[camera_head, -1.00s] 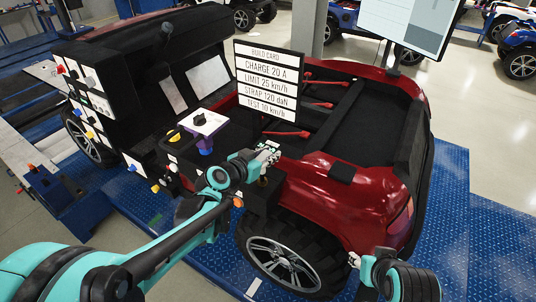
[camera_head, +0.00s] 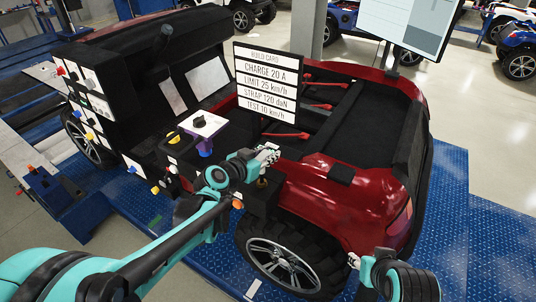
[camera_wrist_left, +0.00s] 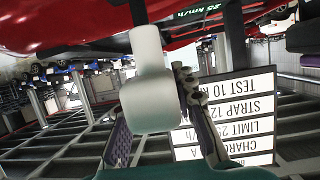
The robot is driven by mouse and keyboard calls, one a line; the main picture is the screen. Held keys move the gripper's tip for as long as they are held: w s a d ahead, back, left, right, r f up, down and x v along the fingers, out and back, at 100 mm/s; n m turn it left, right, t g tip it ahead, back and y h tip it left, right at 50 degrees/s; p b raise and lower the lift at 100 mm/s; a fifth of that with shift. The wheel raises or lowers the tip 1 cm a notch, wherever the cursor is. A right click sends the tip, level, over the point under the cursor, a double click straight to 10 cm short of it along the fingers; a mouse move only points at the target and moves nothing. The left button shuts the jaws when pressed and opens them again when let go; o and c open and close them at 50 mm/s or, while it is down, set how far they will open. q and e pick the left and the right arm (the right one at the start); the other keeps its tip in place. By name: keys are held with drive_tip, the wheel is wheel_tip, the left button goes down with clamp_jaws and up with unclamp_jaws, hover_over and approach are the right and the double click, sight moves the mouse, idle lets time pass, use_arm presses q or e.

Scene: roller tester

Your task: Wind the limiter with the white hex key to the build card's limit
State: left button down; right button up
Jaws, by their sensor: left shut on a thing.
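My left gripper (camera_head: 268,157) is over a black box (camera_head: 262,200) at the side of the red vehicle, above its front wheel in the picture. In the left wrist view it is shut on the white hex key (camera_wrist_left: 150,105), whose thick white end is between the fingers. The key's narrower shaft runs up towards the red bodywork; its tip is hidden. A small dark readout (camera_wrist_left: 205,11) beside the shaft shows green characters that look like 25 km/h. The build card (camera_head: 268,82) reads LIMIT 25 km/h. My right gripper (camera_head: 357,262) is low at the right, its fingers unclear.
A white-topped purple unit with a black knob (camera_head: 200,121) stands left of my left gripper. Red-handled levers (camera_head: 288,134) lie behind it. A black panel with coloured knobs (camera_head: 92,100) is at the left. The blue deck (camera_head: 453,220) is clear at the right.

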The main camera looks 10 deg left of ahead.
use_arm(q)
drive_tip(key=shift+r+p, duration=0.7)
drive_tip(key=shift+r, duration=0.35)
drive_tip(key=shift+r, duration=0.1)
wheel_tip(320, 180, up, 4)
drive_tip(key=p, duration=0.3)
drive_tip(key=shift+y, duration=0.3)
drive_tip(key=shift+a+n+t+y, duration=0.15)
drive_tip(key=shift+n+t+y, duration=0.1)
drive_tip(key=shift+n+y, duration=0.4)
drive_tip(key=shift+a+n+t+y, duration=0.15)
drive_tip(key=shift+n+t+y, duration=0.1)
drive_tip(key=shift+n+y, duration=0.35)
drive_tip(key=shift+w+a+n+y, duration=0.1)
drive_tip(key=shift+w+n+y, duration=0.05)
drive_tip(key=shift+n+y, duration=0.1)
drive_tip(key=shift+a+n+y, duration=0.1)
drive_tip(key=shift+n+y, duration=0.2)
drive_tip(key=shift+y, duration=0.2)
